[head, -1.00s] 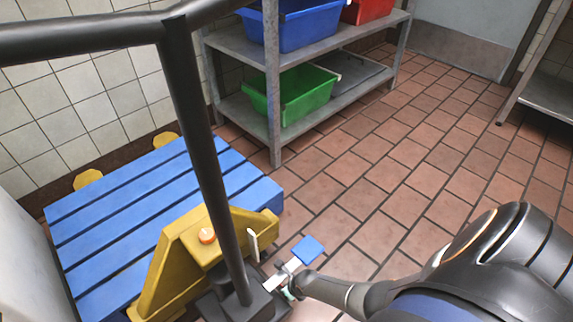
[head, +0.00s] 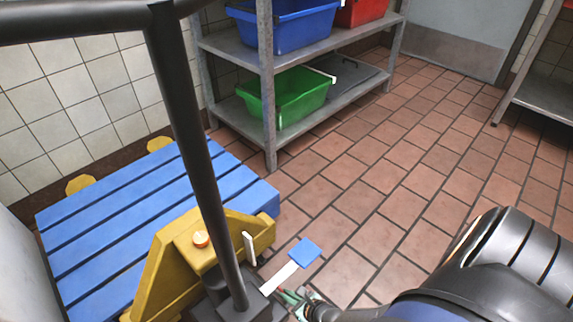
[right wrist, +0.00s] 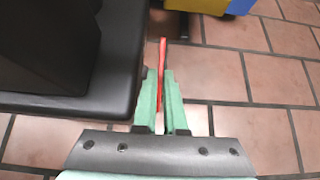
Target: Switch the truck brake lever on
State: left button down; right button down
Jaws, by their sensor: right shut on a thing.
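The truck has a yellow body (head: 170,270), a black upright handle (head: 195,150) and a dark block at the handle's foot. A lever with a white stem and a blue flat end (head: 305,252) sticks out to the right from that block. My right gripper (head: 290,297) is low beside this lever's stem. In the right wrist view its green fingers (right wrist: 163,105) are shut on a thin red lever-like strip (right wrist: 162,60). The strip stands out beyond the fingertips, close to a dark block. I cannot tell whether it is the brake lever. My left gripper is not in view.
A blue pallet (head: 130,205) lies at the truck's left. A grey shelf (head: 268,110) with a blue bin (head: 285,28), a green bin (head: 283,92) and a red bin stands behind. The tiled floor (head: 410,170) on the right is clear. The black handle partly blocks the view.

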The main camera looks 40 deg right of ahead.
jog(key=shift+s+d+t, duration=0.1)
jog(key=shift+s+t, duration=0.05)
jog(key=shift+t, duration=0.45)
dwell(0.3)
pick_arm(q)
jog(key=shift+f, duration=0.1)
pick_arm(e)
jog(key=c, duration=1.3)
grip_release()
jog(key=shift+o, duration=0.2)
jog(key=shift+r, duration=0.1)
